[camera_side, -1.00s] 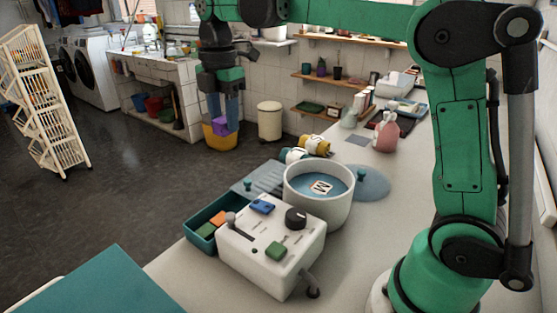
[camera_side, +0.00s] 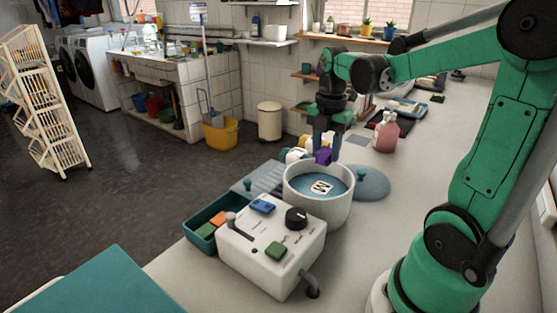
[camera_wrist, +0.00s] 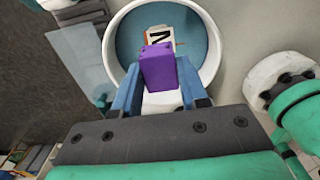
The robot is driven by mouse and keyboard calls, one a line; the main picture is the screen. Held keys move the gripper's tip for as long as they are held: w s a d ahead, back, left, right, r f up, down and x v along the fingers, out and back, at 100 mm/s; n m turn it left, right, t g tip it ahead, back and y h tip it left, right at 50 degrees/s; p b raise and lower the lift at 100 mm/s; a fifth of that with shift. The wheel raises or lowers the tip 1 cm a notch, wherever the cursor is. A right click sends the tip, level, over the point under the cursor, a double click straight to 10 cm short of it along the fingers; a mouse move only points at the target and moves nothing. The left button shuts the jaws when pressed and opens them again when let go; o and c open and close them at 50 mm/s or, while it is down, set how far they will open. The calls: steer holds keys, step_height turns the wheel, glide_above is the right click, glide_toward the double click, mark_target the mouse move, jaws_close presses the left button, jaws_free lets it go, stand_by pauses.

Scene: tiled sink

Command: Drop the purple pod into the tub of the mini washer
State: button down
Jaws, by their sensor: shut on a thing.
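The purple pod (camera_side: 323,156) is between the blue fingers of my gripper (camera_side: 325,150), which is shut on it. In the wrist view the pod (camera_wrist: 158,67) shows as a purple block between the fingertips (camera_wrist: 160,88). The mini washer (camera_side: 270,248) is a white box with knobs and a round white tub (camera_side: 322,206). The pod is above the tub's far rim in the side view. In the wrist view the tub (camera_wrist: 216,60) lies below the pod, with a blue inside and a white card marked with a dark letter, partly hidden by the pod.
A round blue lid (camera_side: 371,184) lies right of the tub. A teal tray (camera_side: 197,216) with coloured blocks sits left of the washer. Yellow and white bottles stand behind the tub, and a pink bottle (camera_side: 386,134) stands farther right.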

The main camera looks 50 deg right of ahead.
mark_target(326, 151)
steer(key=shift+f, duration=1.5)
steer(key=shift+c, duration=1.9)
jaws_free()
steer(key=shift+r, duration=0.1)
steer(key=shift+r, duration=2.75)
steer(key=shift+a, duration=0.1)
